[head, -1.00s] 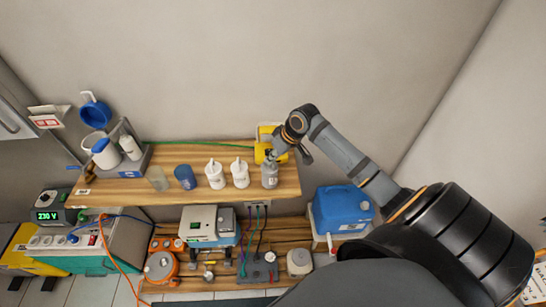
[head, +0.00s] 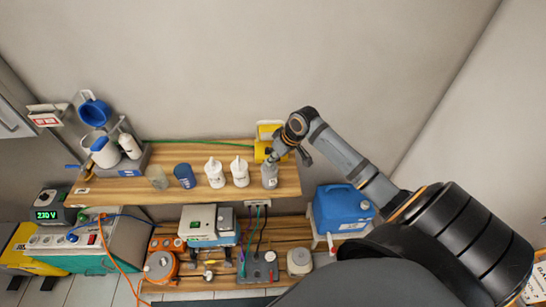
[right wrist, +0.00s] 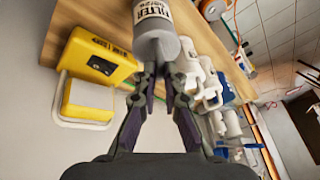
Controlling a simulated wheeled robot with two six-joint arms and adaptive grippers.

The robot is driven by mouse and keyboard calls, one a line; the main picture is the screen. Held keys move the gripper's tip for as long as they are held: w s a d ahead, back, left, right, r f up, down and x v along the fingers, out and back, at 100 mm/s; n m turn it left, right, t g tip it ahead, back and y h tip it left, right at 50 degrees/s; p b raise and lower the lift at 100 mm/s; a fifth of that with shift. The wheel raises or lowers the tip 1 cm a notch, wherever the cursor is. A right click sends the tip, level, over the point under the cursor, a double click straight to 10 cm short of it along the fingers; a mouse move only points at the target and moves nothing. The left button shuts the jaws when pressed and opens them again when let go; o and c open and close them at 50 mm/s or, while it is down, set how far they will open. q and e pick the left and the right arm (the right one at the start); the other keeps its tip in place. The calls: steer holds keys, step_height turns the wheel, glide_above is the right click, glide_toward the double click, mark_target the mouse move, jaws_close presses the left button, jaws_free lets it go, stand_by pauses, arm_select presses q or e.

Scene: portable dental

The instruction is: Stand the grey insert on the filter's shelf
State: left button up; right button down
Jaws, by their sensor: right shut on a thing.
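The grey insert (head: 269,176) is a small upright grey cylinder at the right end of the wooden wall shelf (head: 125,190). My right gripper (head: 274,157) is at its top, with the fingers shut on it. In the right wrist view the fingertips (right wrist: 158,72) grip the insert (right wrist: 157,45), whose label reads "FILTER". The insert's base looks on or very close to the shelf; I cannot tell whether it touches. My left gripper is not in view.
Two white bottles (head: 215,174), a blue cup (head: 184,176) and a clear cup (head: 157,177) stand in a row left of the insert. A yellow box (right wrist: 98,58) is beside the gripper.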

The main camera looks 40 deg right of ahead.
steer(key=shift+f, duration=0.1)
steer(key=c, duration=1.4)
jaws_free()
steer(key=v, duration=0.7)
steer(key=shift+s+r, duration=0.1)
steer(key=shift+r, duration=0.15)
